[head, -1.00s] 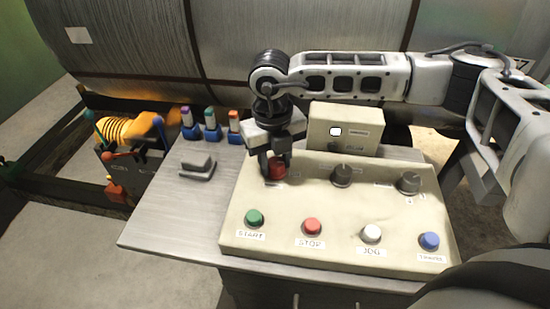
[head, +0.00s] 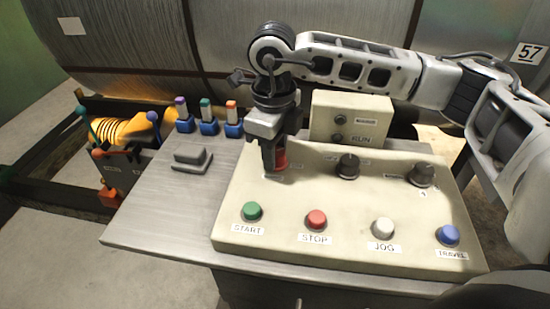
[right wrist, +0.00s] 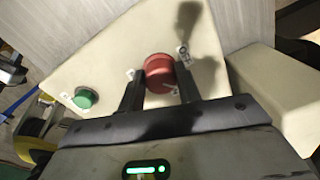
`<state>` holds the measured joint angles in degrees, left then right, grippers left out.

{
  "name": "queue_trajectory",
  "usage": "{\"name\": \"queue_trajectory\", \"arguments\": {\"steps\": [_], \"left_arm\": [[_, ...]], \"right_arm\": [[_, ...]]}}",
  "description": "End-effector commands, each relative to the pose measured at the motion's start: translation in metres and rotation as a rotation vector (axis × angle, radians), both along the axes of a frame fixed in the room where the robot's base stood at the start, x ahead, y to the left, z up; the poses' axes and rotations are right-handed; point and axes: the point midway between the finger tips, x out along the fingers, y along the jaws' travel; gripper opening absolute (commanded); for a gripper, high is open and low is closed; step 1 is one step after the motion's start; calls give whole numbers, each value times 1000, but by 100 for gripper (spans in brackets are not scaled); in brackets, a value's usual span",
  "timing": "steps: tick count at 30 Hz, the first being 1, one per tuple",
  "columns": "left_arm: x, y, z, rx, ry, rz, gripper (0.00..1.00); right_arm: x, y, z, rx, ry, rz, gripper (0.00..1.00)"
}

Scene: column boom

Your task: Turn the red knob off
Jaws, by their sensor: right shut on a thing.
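The red knob (head: 282,159) stands at the back left of the cream control panel (head: 300,231). My right gripper (head: 273,166) comes down on it from above and is shut on it. In the right wrist view the red knob (right wrist: 158,68) sits between the two dark fingers, with a white mark on its front and small labels beside it. In the head view the gripper hides part of the knob. My left gripper is not in view.
Green START (head: 252,211), red STOP (head: 317,219), white JOG (head: 383,229) and blue TRAVEL (head: 448,235) buttons line the panel's front. Two dark knobs (head: 348,166) stand right of the red knob. A cream box (head: 352,119) with dark lamps stands behind.

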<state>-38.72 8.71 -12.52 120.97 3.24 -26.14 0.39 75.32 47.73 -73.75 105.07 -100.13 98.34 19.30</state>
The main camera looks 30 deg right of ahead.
Motion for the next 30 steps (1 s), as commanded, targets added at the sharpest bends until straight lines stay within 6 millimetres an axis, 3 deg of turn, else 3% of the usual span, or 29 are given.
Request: {"name": "queue_trajectory", "arguments": {"steps": [18,30], "left_arm": [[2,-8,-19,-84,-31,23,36],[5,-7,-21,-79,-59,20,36]], "right_arm": [[0,0,-1,0,-8,575,11],[0,0,1,-1,-7,824,11]]}}
